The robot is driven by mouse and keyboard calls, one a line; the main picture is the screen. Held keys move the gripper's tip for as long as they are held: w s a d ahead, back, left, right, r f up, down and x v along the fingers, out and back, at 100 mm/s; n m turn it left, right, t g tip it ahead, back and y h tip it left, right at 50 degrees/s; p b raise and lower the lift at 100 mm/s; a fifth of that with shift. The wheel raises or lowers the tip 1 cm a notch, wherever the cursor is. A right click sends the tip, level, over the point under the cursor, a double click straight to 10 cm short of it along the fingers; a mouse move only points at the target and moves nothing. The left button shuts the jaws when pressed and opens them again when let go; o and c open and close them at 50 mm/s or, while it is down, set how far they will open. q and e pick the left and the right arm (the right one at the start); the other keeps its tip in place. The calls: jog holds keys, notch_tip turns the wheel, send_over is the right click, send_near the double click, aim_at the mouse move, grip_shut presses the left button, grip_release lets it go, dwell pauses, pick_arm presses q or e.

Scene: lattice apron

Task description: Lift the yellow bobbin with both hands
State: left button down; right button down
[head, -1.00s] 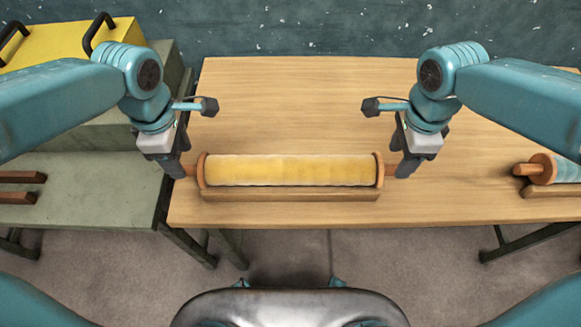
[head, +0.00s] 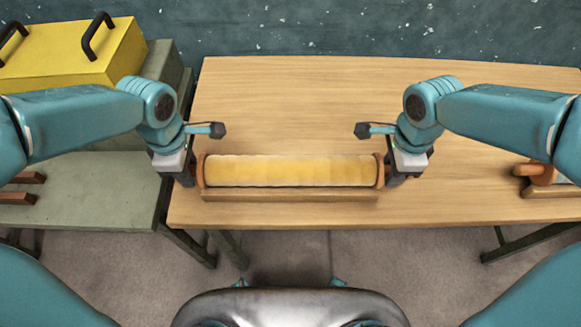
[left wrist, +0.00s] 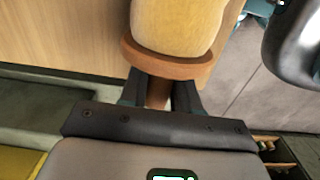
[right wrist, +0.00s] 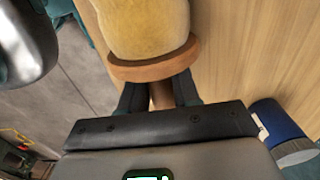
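The yellow bobbin (head: 290,171) lies level across the wooden cradle (head: 290,195) on the table, with no clear gap beneath it. It has an orange-brown flange and a short handle at each end. My left gripper (head: 188,176) is at the left handle, its fingers closed on both sides of it, close to the flange (left wrist: 170,62). My right gripper (head: 394,176) is at the right handle in the same way, close to the other flange (right wrist: 153,65). The handles are mostly hidden in the head view; parts show between the fingers in both wrist views.
The wooden table (head: 300,110) is clear behind the bobbin. Another bobbin (head: 540,172) on a cradle is at the right, partly behind my arm. A yellow case (head: 70,55) with black handles stands at the left. A blue cylinder (right wrist: 280,130) shows in the right wrist view.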

pick_arm(q)
jog(key=shift+r, duration=0.1)
pick_arm(e)
jog(key=shift+r, duration=0.1)
